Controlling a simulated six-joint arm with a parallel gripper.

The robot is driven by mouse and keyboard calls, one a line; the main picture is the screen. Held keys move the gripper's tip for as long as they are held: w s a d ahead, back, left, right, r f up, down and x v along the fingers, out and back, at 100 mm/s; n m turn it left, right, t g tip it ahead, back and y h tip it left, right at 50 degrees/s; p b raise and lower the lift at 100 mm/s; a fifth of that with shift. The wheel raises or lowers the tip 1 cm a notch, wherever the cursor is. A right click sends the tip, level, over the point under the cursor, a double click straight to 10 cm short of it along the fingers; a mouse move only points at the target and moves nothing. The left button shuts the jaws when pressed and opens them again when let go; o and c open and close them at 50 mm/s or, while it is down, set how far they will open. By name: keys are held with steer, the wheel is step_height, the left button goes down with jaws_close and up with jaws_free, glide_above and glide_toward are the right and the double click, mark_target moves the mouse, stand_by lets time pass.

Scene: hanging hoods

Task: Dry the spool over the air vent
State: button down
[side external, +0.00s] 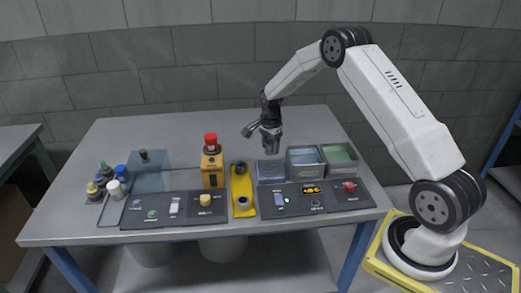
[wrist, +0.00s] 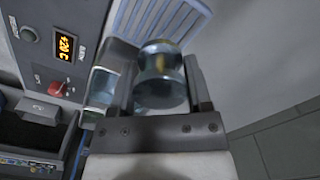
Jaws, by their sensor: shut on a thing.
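My gripper (side external: 272,143) hangs above the back of the bench, over the row of bays. In the wrist view my gripper (wrist: 160,92) is shut on the spool (wrist: 161,72), a shiny, glassy piece with a round rim and a yellowish middle. The spool is held clear of the surfaces below. The air vent appears as a pale blue slatted grille (wrist: 165,15) just beyond the spool in the wrist view. In the side view it seems to be the left bay (side external: 270,172), below my gripper. The spool is hard to make out in the side view.
A grey tub with bluish contents (side external: 305,160) and a green-lined tub (side external: 340,157) stand right of the vent. A control panel (side external: 318,196) lies in front.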

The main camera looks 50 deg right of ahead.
steer(key=shift+f, duration=0.15)
steer(key=shift+f, duration=2.05)
steer(key=shift+w+a, duration=0.25)
steer(key=shift+a, duration=0.05)
steer(key=shift+s+d, duration=0.25)
steer(key=shift+d, duration=0.05)
stand_by(3.4)
steer(key=shift+w+a, duration=0.25)
steer(key=shift+a, duration=0.05)
stand_by(1.5)
